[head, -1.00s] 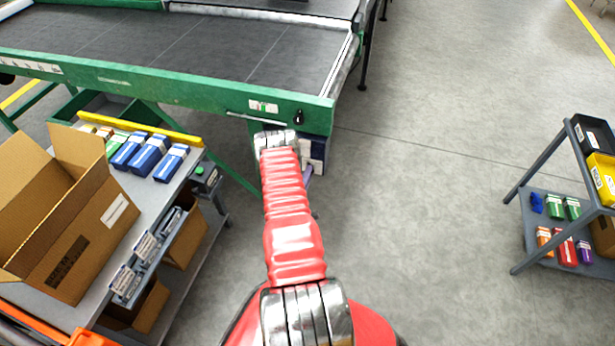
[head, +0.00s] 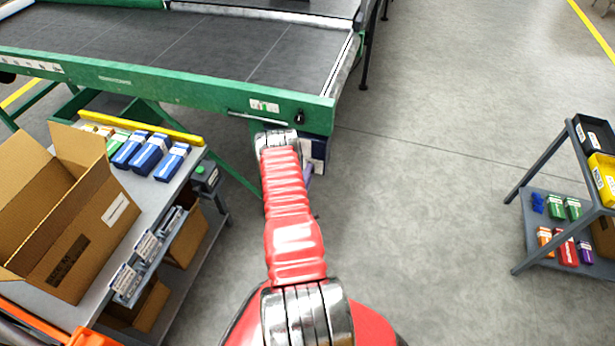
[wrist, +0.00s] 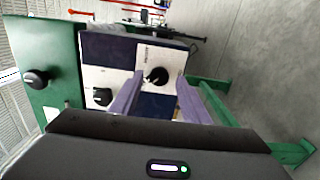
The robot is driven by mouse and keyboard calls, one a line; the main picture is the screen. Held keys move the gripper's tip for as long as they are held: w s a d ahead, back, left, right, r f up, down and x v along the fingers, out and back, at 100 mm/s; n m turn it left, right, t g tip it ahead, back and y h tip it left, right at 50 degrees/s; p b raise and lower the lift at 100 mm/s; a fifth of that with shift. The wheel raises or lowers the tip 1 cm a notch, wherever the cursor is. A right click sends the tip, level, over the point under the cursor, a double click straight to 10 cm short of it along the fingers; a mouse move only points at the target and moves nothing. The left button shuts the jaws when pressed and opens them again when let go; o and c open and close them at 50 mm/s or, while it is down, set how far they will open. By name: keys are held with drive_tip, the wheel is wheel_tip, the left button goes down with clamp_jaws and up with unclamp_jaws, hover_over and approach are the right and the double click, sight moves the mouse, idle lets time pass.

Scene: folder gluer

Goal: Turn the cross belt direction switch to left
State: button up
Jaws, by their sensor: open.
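In the wrist view, a box with white and dark blue panels carries a black rotary knob (wrist: 157,76) on its upper white panel and a second black knob (wrist: 102,97) on its lower left panel. A third black knob (wrist: 37,78) sits on the green frame; it also shows in the head view (head: 299,117). The labels are too small to read, so I cannot tell which is the cross belt direction switch. My gripper (wrist: 159,82) is open, its purple fingers on either side of the upper knob in the picture. Contact cannot be told. My arm mostly hides the box in the head view.
The green conveyor frame (head: 180,96) spans the upper left. A bench (head: 150,195) with an open cardboard box (head: 95,235) and blue packs stands left. A grey cart (head: 535,225) with small boxes stands right. The floor between is clear.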

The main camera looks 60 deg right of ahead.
drive_tip(key=s+a, duration=0.2)
drive_tip(key=a, duration=1.1)
drive_tip(key=shift+a, duration=0.35)
drive_tip(key=shift+s, duration=0.1)
